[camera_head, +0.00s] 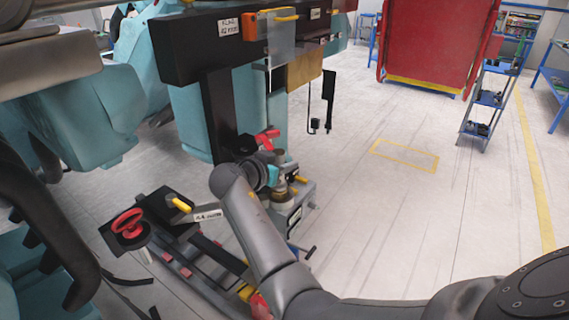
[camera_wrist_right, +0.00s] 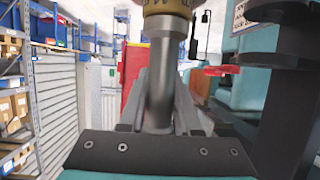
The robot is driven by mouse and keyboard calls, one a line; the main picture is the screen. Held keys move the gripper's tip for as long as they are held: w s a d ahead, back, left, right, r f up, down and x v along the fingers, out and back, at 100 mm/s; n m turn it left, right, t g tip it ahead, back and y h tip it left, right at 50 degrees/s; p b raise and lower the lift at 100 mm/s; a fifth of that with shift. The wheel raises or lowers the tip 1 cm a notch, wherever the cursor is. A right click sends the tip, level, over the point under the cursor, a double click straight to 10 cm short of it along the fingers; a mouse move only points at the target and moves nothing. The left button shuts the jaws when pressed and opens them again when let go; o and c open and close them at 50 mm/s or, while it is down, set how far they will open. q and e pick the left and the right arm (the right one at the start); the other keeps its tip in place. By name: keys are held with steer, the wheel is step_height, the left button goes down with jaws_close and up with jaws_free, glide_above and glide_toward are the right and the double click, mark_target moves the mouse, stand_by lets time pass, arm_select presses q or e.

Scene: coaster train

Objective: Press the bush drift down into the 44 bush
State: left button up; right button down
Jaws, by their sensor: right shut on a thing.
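My right gripper (camera_wrist_right: 160,112) is shut on a steel cylindrical shaft, which looks like the bush drift (camera_wrist_right: 160,75). The shaft stands upright between the fingers, and a brass-coloured ribbed part (camera_wrist_right: 167,8) sits at its upper end, cut off by the picture's top edge. In the head view my right arm reaches up from the bottom to the small bench fixture, where the gripper (camera_head: 279,178) is partly hidden by my wrist. The 44 bush cannot be made out, so contact between it and the drift cannot be told. My left gripper is not in view.
A black beam with labels (camera_head: 229,27) runs above the fixture on a black post (camera_head: 220,115). A red handwheel (camera_head: 128,222) and a yellow-handled block (camera_head: 180,205) are at left. Teal train parts fill the left. Open floor (camera_head: 400,220) lies at right.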

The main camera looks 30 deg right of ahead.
steer(key=shift+s+f, duration=0.1)
steer(key=shift+f, duration=0.3)
steer(key=c, duration=1)
jaws_free()
steer(key=o, duration=0.5)
steer(key=shift+r, duration=0.15)
